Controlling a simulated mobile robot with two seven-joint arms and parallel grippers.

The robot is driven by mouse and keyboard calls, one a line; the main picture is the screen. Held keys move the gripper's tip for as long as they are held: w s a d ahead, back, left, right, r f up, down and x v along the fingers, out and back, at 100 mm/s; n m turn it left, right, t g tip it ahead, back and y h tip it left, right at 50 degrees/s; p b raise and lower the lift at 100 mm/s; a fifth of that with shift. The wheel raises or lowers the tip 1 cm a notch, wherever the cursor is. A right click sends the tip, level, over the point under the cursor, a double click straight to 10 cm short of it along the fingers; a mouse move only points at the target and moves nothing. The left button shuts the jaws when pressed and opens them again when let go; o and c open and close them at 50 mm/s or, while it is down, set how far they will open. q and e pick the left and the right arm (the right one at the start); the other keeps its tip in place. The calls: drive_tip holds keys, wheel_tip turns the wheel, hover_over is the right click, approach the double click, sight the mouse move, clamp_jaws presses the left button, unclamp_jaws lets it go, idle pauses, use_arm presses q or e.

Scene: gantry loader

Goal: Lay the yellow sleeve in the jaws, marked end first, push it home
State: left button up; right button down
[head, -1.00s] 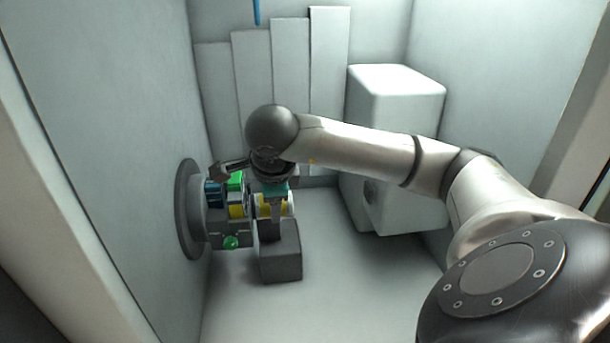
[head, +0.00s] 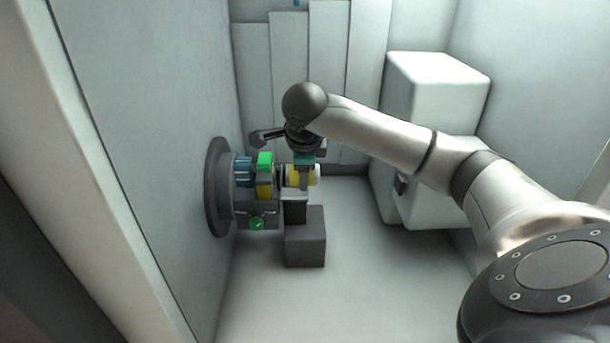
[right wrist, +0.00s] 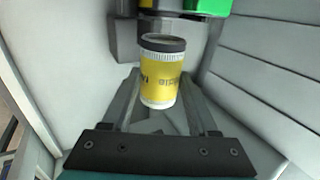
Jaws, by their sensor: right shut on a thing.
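The yellow sleeve (head: 293,176) has a dark band at one end and a white end at the other. The right wrist view shows dark lettering on the sleeve (right wrist: 160,82), its dark end pointing away from my gripper's base. My right gripper (head: 304,179) is shut on it, with a finger at each side. The sleeve lies roughly level, dark end left, just right of the jaws (head: 264,187) on the round wall plate. Green, blue and yellow parts show there. I cannot tell whether sleeve and jaws touch. My left gripper is out of view.
A dark grey block (head: 305,240) stands below the sleeve. A green knob (head: 256,223) sits under the jaws. A large white box-shaped unit (head: 437,85) stands at the back right. The floor in front is clear.

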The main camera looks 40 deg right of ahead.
drive_tip(key=shift+w+d+f+b, duration=0.2)
drive_tip(key=shift+w+d+f, duration=0.15)
drive_tip(key=shift+w, duration=0.2)
drive_tip(key=shift+w+d+f+b, duration=0.15)
drive_tip(key=shift+w+d+f, duration=0.05)
drive_tip(key=shift+w+d, duration=0.25)
drive_tip(key=shift+w+d+f+b, duration=0.3)
drive_tip(key=shift+w+d, duration=0.15)
drive_tip(key=shift+w, duration=0.2)
drive_tip(key=shift+w+d+f+b, duration=0.3)
drive_tip(key=shift+w+d, duration=0.1)
drive_tip(key=shift+w, duration=0.2)
drive_tip(key=shift+w+a+f+b, duration=0.15)
drive_tip(key=shift+f+b, duration=0.35)
drive_tip(key=shift+f, duration=0.35)
drive_tip(key=shift+w+a+f+b, duration=0.1)
drive_tip(key=shift+f+b, duration=0.45)
drive_tip(key=shift+f, duration=0.25)
drive_tip(key=shift+w+a+f+b, duration=0.15)
drive_tip(key=shift+f+b, duration=0.35)
drive_tip(key=shift+f, duration=0.35)
drive_tip(key=shift+r, duration=0.1)
drive_tip(key=shift+w+a, duration=0.8)
drive_tip(key=shift+a, duration=0.15)
drive_tip(key=shift+w+a, duration=0.75)
drive_tip(key=shift+a, duration=0.2)
drive_tip(key=shift+c, duration=1)
unclamp_jaws()
drive_tip(key=shift+o, duration=0.6)
drive_tip(key=shift+f, duration=0.2)
